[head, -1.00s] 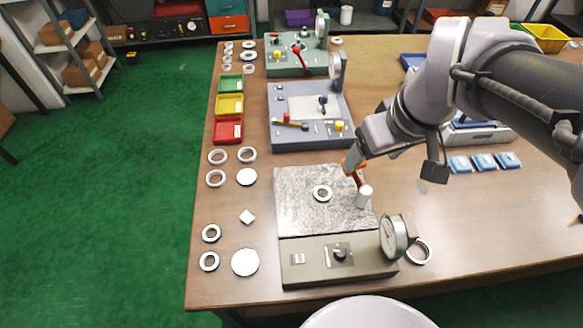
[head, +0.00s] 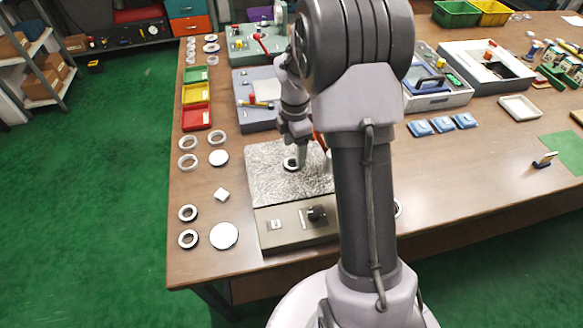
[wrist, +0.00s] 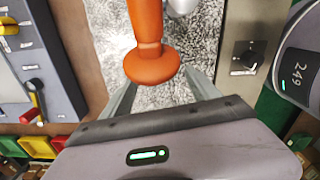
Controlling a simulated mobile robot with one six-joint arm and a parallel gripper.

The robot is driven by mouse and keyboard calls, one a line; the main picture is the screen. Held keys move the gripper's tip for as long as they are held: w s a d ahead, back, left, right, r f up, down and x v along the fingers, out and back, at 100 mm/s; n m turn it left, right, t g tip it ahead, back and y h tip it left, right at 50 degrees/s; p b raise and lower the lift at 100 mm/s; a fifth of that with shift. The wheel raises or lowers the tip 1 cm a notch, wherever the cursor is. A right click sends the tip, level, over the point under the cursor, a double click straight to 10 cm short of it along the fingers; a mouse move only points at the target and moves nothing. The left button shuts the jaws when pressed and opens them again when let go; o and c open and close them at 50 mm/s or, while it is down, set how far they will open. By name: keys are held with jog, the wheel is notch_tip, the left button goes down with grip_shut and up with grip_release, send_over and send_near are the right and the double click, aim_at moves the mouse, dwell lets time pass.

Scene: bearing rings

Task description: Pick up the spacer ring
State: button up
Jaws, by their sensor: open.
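A dark-centred pale ring (head: 290,164) lies on the speckled grey plate (head: 268,185) of the gauge station. It looks like the spacer ring, though other rings lie nearby and no label shows. My gripper (head: 297,154) is over this plate, at or just above the ring; contact cannot be told. In the wrist view its two grey fingers are apart, partly hidden behind an orange knob (wrist: 152,66). The ring is not visible in the wrist view.
The orange-handled part stands close beside my gripper. A control box (head: 290,228) fronts the plate. Loose rings (head: 188,213) and discs (head: 224,236) lie to the left, with red, yellow and green trays (head: 196,118) behind. My arm hides part of the table.

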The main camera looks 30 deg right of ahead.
aim_at(293, 162)
jog(key=f+b, duration=0.2)
jog(key=f, duration=0.1)
jog(key=f+b, duration=0.1)
jog(key=f, duration=0.1)
jog(key=shift+w+f, duration=0.2)
jog(key=shift+w, duration=0.1)
jog(key=shift+r, duration=0.2)
jog(key=shift+c, duration=0.2)
grip_shut()
